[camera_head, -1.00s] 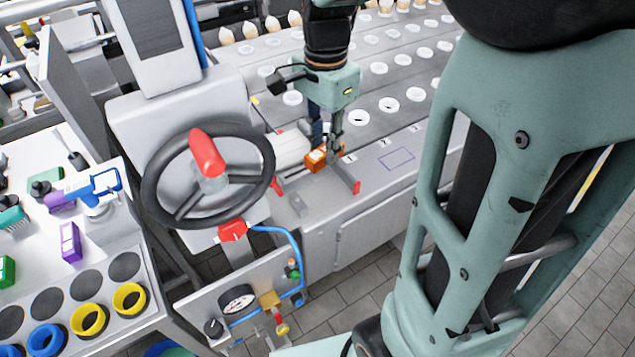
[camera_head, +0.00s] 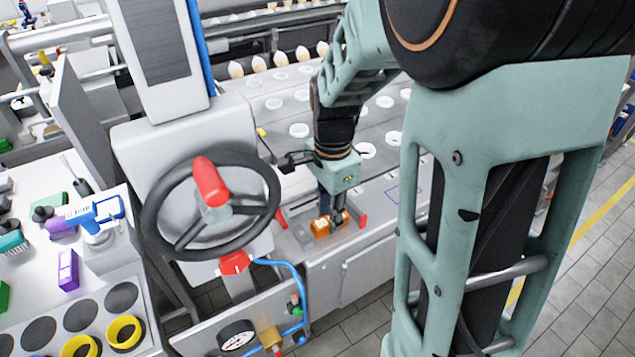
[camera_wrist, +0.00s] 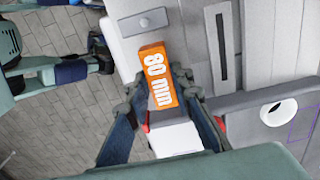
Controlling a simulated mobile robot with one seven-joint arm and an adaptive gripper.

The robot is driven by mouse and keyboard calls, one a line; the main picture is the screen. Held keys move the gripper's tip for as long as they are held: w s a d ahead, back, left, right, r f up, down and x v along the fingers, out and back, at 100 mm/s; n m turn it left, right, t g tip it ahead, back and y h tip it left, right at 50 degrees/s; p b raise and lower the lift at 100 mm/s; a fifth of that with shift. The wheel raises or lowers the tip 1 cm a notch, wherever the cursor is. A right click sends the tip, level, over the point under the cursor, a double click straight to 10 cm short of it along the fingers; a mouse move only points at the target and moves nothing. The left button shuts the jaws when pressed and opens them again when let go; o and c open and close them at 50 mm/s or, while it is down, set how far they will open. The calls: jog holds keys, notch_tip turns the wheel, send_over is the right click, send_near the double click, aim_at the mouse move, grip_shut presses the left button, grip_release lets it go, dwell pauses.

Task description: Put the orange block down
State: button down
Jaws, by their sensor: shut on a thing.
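The orange block (camera_head: 321,228) carries white "80 mm" lettering. My gripper (camera_head: 331,222) is shut on it, above the front ledge of the machine. In the wrist view the orange block (camera_wrist: 157,78) sits between the fingertips of my gripper (camera_wrist: 155,92), its lettered face toward the camera. I cannot tell whether its underside touches the ledge. A purple-outlined rectangle (camera_head: 394,192) is marked on the machine top, right of my gripper; part of the outline shows at the right edge of the wrist view.
A black handwheel (camera_head: 262,232) with a red knob stands left of the block. A red-tipped part (camera_head: 362,221) is just right of the gripper. White round cone holders (camera_head: 300,131) line the conveyor behind. A tool table (camera_head: 140,290) is at the left.

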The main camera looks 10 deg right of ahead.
jog(key=shift+f, duration=0.2)
jog(key=c, duration=1.7)
grip_release()
jog(key=shift+r, duration=0.1)
notch_tip(320, 180, up, 12)
jog(key=shift+r+p, duration=0.2)
jog(key=shift+p, duration=0.3)
